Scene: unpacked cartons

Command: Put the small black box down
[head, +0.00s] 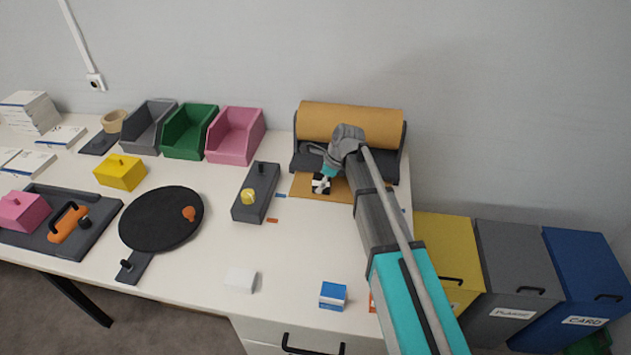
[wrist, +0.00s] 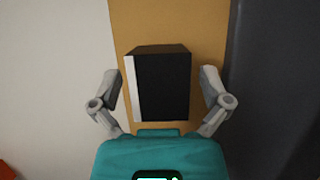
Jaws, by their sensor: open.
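The small black box (wrist: 165,88) has a white strip along its left side in the wrist view. It is on the brown paper (wrist: 205,35) and between the two fingers of my gripper (wrist: 160,84). The fingers are open, with a gap on each side of the box. In the head view the box (head: 319,185) shows as a black and white block at the front of the paper roll. My gripper (head: 329,171) is right at it and partly hides it. The underside of the box is hidden.
A brown paper roll (head: 345,120) in a dark holder stands just behind. A dark grey block with a yellow knob (head: 248,197) is to the left. A blue and white box (head: 333,295) stands near the front edge. The white table (head: 310,245) between is mostly clear.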

